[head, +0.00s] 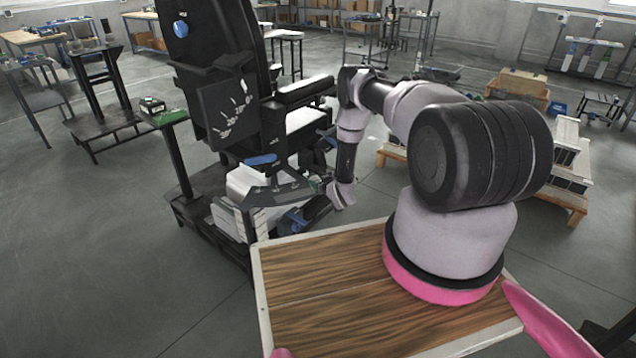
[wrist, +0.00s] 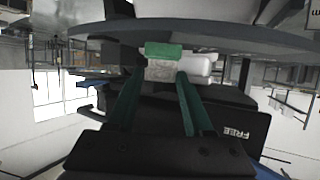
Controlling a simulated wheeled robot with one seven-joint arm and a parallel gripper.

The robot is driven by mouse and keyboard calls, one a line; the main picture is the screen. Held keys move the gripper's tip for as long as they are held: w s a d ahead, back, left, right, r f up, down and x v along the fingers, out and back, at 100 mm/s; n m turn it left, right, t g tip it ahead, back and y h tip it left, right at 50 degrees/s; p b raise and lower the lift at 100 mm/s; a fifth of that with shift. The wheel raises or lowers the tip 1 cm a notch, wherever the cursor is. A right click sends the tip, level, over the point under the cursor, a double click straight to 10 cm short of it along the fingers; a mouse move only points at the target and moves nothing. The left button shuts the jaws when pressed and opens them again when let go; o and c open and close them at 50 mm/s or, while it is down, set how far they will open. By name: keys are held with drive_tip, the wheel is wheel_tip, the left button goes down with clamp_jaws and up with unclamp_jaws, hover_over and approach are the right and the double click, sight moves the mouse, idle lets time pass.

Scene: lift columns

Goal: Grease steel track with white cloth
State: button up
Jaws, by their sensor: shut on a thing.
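My gripper (wrist: 160,78) shows in the wrist view as two dark green fingers, shut on a pale crumpled piece that looks like the white cloth (wrist: 163,69). A green block (wrist: 165,48) shows just beyond the fingertips. In the head view my arm reaches forward and down, and my gripper (head: 338,192) is small beside the lower part of the black lift column machine (head: 245,95). I cannot pick out the steel track for certain, nor tell whether the cloth touches it.
A wooden-topped board with a pale rim (head: 310,300) is close in front. A thin post with a small green-topped box (head: 152,105) stands left of the machine. A pallet with pale boxes (head: 565,150) is at right.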

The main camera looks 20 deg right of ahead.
drive_tip(key=shift+f, duration=0.6)
idle(0.3)
drive_tip(key=shift+s+a, duration=0.45)
drive_tip(key=shift+a, duration=2.65)
drive_tip(key=shift+s+a, duration=0.4)
drive_tip(key=shift+a, duration=2.75)
drive_tip(key=shift+s+a, duration=0.45)
drive_tip(key=shift+a, duration=2.65)
drive_tip(key=shift+w+d, duration=0.35)
drive_tip(key=shift+d, duration=2.3)
drive_tip(key=shift+w+d, duration=0.4)
drive_tip(key=shift+d, duration=2.2)
drive_tip(key=shift+w+d, duration=0.35)
drive_tip(key=shift+d, duration=2.3)
